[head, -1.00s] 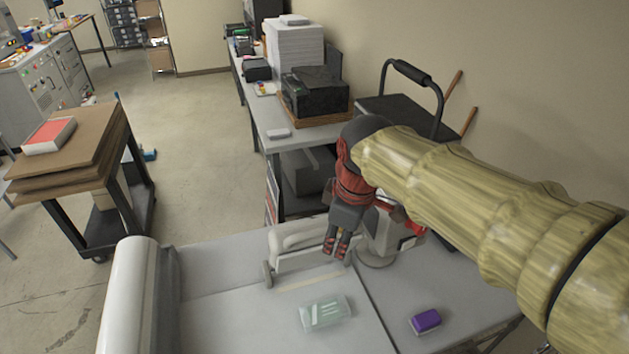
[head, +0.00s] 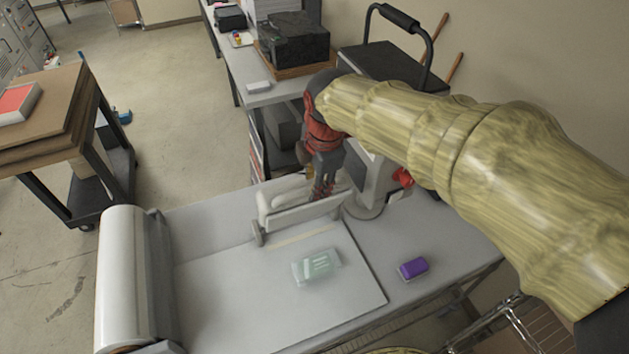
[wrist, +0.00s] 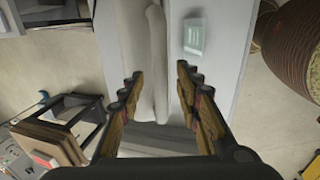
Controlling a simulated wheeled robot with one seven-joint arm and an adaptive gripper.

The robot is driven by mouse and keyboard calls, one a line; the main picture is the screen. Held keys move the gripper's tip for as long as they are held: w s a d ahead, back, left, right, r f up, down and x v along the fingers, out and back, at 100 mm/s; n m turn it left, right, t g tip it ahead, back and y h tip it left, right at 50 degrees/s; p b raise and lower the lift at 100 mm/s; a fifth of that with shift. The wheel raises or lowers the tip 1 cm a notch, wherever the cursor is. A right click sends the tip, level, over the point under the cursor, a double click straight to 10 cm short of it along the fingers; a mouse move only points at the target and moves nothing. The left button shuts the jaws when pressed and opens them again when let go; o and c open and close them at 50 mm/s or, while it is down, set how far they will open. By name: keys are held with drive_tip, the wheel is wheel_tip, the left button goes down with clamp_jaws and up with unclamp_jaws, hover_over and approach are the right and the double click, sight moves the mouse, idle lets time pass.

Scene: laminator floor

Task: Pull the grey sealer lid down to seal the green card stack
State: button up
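The grey sealer lid (head: 300,212) stands raised at the back of the sealer bed, as a long pale bar with a rounded top. In the wrist view the lid (wrist: 153,65) runs lengthwise between my fingers. The green card stack (head: 316,266) lies flat on the white bed in front of the lid, and it also shows in the wrist view (wrist: 194,37). My gripper (head: 323,188) points down at the right part of the lid. In the wrist view my gripper (wrist: 158,75) is open, its fingers apart on either side of the lid. Contact cannot be told.
A purple block (head: 413,269) lies on the table right of the bed. A large white roll (head: 125,275) stands at the left end. A machine with a red part (head: 375,180) sits close behind my gripper. A cart with boards (head: 60,130) is at far left.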

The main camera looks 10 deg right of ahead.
drive_tip(key=shift+w+f, duration=0.1)
drive_tip(key=shift+f, duration=0.5)
drive_tip(key=c, duration=0.4)
clamp_jaws()
